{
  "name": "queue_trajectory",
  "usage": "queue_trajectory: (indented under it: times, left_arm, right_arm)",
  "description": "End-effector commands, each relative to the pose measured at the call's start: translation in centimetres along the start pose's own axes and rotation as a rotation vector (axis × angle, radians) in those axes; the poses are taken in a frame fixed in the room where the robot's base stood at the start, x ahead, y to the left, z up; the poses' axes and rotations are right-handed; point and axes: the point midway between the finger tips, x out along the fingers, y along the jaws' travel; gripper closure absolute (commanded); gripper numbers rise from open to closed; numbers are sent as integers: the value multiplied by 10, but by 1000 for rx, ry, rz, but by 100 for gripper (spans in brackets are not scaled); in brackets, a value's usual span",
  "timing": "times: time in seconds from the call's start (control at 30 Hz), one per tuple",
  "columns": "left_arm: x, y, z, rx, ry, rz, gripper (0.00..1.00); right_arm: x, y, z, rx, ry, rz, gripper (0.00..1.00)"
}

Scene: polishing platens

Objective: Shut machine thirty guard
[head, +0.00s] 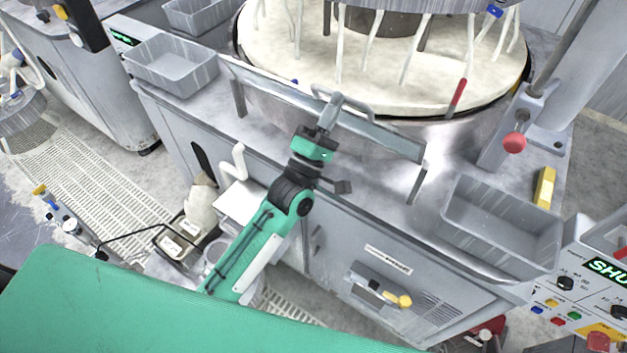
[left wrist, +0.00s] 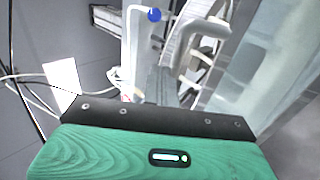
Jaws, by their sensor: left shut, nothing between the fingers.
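The guard (head: 392,141) is a long grey rail-like panel along the front edge of the round cream platen (head: 330,75). It stands on short legs, with a bent tube handle (head: 357,108) near its middle. My left gripper (head: 333,103) reaches over the panel at this handle, with its fingers together and nothing between them. Whether it touches the handle cannot be told. In the left wrist view the gripper (left wrist: 165,85) points away, and a bent grey tube (left wrist: 205,28), probably the handle, is close at its right. My right gripper is not in view.
Grey bins stand left (head: 170,62) and right (head: 500,230) on the machine top. A red-knobbed lever (head: 514,142) and a yellow block (head: 544,187) are at the right. A control panel (head: 590,290) with a partly visible "SHU" display is at lower right.

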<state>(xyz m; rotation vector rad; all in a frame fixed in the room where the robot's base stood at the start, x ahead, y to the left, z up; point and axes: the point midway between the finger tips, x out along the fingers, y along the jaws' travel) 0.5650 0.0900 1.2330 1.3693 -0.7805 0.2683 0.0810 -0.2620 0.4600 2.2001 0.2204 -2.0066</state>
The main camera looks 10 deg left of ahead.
Motion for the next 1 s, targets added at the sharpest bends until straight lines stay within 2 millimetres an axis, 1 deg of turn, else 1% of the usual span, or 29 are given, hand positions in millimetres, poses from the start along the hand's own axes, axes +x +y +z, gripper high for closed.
queue_trajectory:
  times: [0.03,0.2,0.4,0.63,1.0]
  left_arm:
    - [8,-1,0,-1,0,3,100]
    - [28,-7,0,-1,0,1,100]
    - [45,-13,0,-1,0,1,100]
    - [56,-18,0,-1,0,-1,100]
    - [59,-19,0,0,0,-2,100]
  right_arm:
    - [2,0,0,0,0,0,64]
    - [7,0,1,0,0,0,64]
    - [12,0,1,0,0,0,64]
    - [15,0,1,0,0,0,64]
    - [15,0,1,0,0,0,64]
